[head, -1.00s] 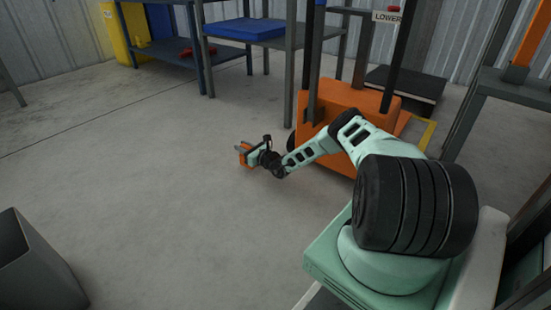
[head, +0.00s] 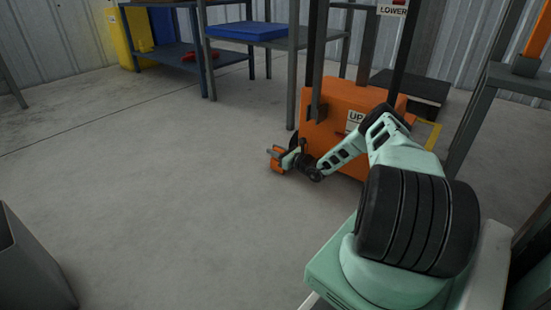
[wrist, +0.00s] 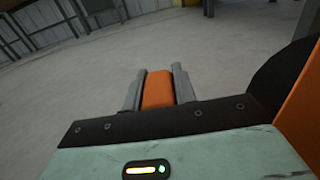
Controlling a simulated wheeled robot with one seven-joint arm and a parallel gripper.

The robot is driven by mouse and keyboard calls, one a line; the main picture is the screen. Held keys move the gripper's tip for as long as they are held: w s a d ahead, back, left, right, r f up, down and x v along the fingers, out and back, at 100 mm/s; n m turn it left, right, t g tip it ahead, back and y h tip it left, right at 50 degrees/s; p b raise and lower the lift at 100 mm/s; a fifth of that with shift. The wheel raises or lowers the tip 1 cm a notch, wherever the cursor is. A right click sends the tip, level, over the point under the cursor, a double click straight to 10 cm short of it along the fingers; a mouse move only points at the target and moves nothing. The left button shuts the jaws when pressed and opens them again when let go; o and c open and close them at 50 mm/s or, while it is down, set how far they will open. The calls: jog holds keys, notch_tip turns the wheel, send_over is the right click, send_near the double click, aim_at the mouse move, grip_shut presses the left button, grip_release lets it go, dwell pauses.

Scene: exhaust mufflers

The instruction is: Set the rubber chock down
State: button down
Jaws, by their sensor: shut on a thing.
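The rubber chock is an orange block (wrist: 158,90) between the two grey fingers of my gripper (wrist: 158,72) in the wrist view. My gripper is shut on it, with a finger along each side. In the head view, my gripper (head: 281,157) is low over the floor, just left of the orange lift machine, and the chock (head: 277,169) shows as a small orange patch there. I cannot tell whether the chock touches the floor. Its underside is hidden.
The orange lift machine (head: 337,112) stands close to the right of my gripper, with a dark wheel by it. A blue-topped table (head: 248,31) and a low shelf (head: 180,52) stand behind. A grey bin (head: 30,268) is at front left. The floor between is clear.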

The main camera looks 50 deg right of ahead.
jog(key=shift+f, duration=0.4)
jog(key=c, duration=1.1)
grip_release()
